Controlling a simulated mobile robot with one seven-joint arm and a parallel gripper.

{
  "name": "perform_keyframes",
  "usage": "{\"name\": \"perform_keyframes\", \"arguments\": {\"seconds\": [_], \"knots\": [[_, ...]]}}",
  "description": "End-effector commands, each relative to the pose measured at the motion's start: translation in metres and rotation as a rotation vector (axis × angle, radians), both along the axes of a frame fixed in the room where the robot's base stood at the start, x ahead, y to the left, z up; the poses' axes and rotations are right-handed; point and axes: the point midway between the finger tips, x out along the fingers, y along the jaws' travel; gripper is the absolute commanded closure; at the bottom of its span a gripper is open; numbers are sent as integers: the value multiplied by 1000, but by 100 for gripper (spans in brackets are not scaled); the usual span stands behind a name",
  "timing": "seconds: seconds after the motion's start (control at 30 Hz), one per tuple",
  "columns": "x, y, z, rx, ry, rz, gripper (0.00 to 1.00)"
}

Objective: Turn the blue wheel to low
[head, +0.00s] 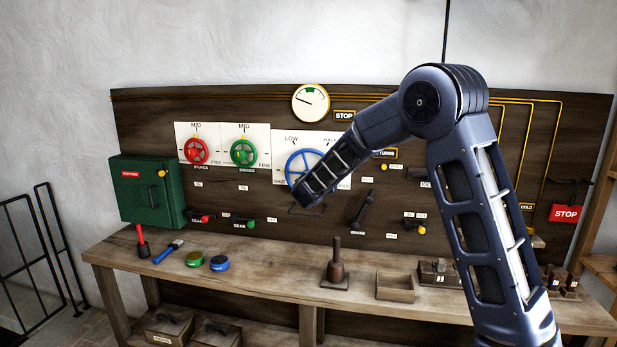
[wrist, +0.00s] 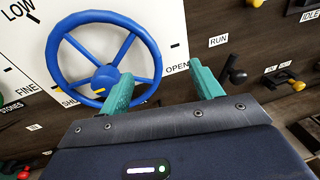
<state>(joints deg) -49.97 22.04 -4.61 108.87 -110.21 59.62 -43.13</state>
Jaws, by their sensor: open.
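The blue wheel (head: 305,166) is mounted on a white plate on the dark wooden panel, partly hidden by my arm in the head view. In the wrist view, the blue wheel (wrist: 104,62) shows its spokes, hub and a yellow mark on the hub pointing to the lower left, toward the SHUT side. The LOW label (head: 291,138) is at the upper left of the plate. My gripper (wrist: 162,84) is open, with its green fingers spread. The left finger overlaps the wheel's lower right rim in the wrist view; I cannot tell whether it touches. The right finger is clear of the wheel.
A red wheel (head: 196,150) and a green wheel (head: 243,152) are to the left of the blue one. A black lever (wrist: 237,72) by the RUN label is close to the right finger. A workbench (head: 270,262) with a wooden box (head: 395,288) runs below the panel.

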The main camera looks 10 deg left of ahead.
Motion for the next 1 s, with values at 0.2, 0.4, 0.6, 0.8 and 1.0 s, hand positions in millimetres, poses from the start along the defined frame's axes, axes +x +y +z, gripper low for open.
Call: {"name": "perform_keyframes", "arguments": {"seconds": [0.2, 0.4, 0.6, 0.8, 1.0], "knots": [[-8, 77, -22, -158, -56, 150, 35], [-5, 92, -26, -190, -70, 179, 35], [20, 91, -26, -189, -70, 178, 35], [56, 91, -26, -188, -69, 175, 35], [83, 92, -26, -188, -68, 176, 35]]}}
